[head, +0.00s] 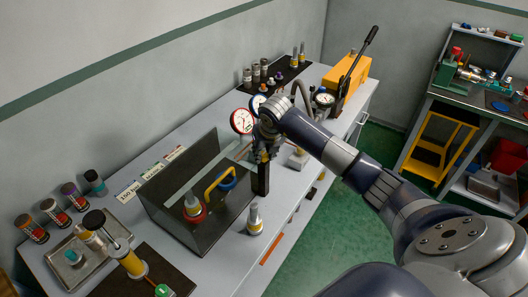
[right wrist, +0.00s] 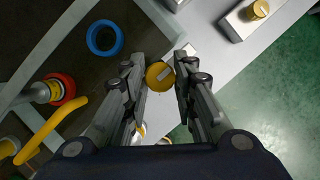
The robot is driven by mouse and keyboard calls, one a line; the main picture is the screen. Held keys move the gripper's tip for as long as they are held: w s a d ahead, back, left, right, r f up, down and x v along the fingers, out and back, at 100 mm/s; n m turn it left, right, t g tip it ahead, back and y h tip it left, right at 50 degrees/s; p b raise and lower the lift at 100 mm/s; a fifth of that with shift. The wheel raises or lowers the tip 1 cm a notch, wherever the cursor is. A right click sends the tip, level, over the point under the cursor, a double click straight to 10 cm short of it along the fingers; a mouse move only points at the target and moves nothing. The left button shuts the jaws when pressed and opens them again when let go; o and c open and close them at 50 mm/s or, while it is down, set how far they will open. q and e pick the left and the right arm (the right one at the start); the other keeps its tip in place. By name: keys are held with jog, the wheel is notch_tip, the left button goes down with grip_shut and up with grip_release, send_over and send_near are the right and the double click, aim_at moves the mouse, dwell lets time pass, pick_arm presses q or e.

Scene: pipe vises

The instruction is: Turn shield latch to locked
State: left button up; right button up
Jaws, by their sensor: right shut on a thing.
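The shield latch is a round yellow knob (right wrist: 159,76) with a pale bar across it, seen in the right wrist view. My right gripper (right wrist: 161,84) points down with its two fingers on either side of the knob and is shut on it. In the head view the right gripper (head: 263,152) is at the right end of the clear, dark-tinted shield (head: 165,217), above a dark post (head: 263,180); there it hides the knob. The bar's locked or unlocked setting cannot be told. My left gripper is not in view.
Inside the shield are a yellow handle (head: 221,177), a blue ring (right wrist: 104,38) and a red-collared fitting (head: 194,208). A grey-and-yellow fitting (head: 255,220) stands in front of it. Gauges (head: 242,121) stand behind the gripper. An orange pump (head: 352,72) stands at the far end.

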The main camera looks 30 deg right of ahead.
jog(key=shift+d+f+n+b, duration=0.15)
jog(key=shift+n+b, duration=0.45)
jog(key=shift+b, duration=0.4)
jog(key=n+y+b, duration=0.2)
jog(key=n+b, duration=0.2)
jog(key=b, duration=0.1)
jog(key=shift+d, duration=0.1)
jog(key=n+y+b, duration=0.1)
jog(key=n+b, duration=0.1)
jog(key=n, duration=0.1)
jog(key=shift+w+n+b, duration=0.1)
jog(key=shift+n+b, duration=0.25)
jog(key=shift+n, duration=0.05)
jog(key=n, duration=0.1)
jog(key=n+g+y+b, duration=0.1)
jog(key=n, duration=0.1)
jog(key=shift+r+n+y+b, duration=0.2)
jog(key=shift+n+y+b, duration=0.1)
jog(key=n+g, duration=0.1)
jog(key=n, duration=0.1)
jog(key=n+y+b, duration=0.1)
jog(key=n, duration=0.2)
jog(key=shift+w+g, duration=0.15)
jog(key=shift+g, duration=0.25)
jog(key=shift+d+n, duration=0.1)
jog(key=shift+n, duration=0.2)
jog(key=o, duration=1.1)
jog(key=shift+c, duration=0.2)
